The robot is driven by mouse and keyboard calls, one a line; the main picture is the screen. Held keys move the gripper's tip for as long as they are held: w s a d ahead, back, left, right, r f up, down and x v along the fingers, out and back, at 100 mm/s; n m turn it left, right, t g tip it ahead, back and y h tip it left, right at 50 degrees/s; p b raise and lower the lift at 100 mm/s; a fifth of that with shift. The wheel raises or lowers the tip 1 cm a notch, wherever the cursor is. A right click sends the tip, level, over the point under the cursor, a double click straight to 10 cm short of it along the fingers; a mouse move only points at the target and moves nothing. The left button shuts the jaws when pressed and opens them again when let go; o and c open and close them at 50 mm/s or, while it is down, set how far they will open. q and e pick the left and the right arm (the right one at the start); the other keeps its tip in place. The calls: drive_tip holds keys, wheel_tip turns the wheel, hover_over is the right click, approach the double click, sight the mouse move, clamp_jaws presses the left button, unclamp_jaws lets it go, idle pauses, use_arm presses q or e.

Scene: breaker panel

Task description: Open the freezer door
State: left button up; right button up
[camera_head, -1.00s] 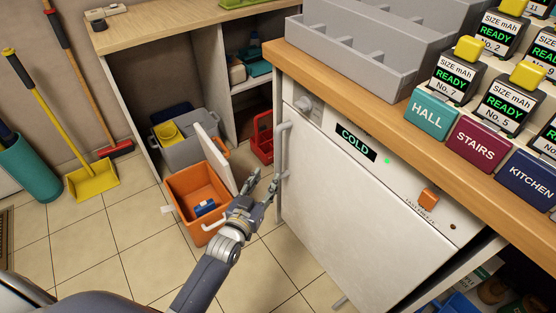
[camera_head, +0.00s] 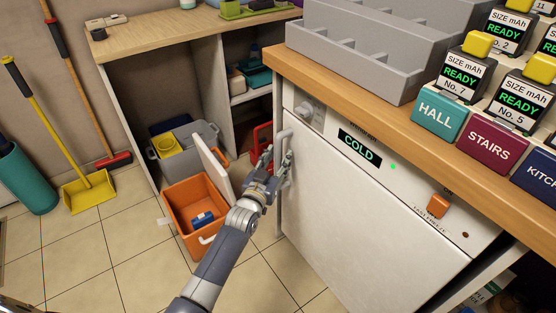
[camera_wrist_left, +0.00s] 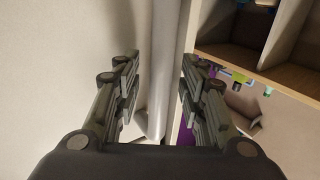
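The white freezer door (camera_head: 350,220) is closed under the wooden counter. Its upright pale handle (camera_head: 284,140) is on the door's left edge. My left gripper (camera_head: 276,160) is at the handle, with its fingers open. In the left wrist view the two fingers (camera_wrist_left: 158,95) are apart, with the pale handle bar (camera_wrist_left: 160,70) between them. The fingers do not visibly press on the bar. The lower part of the handle is partly hidden by the gripper in the head view. My right gripper is not in view.
A COLD display (camera_head: 359,147) and an orange switch (camera_head: 438,205) are on the panel above the door. An orange bin (camera_head: 190,238) with a raised white lid stands on the floor left of the freezer. Tiled floor is free in front.

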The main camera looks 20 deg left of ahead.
use_arm(q)
drive_tip(key=shift+w, duration=0.3)
clamp_jaws()
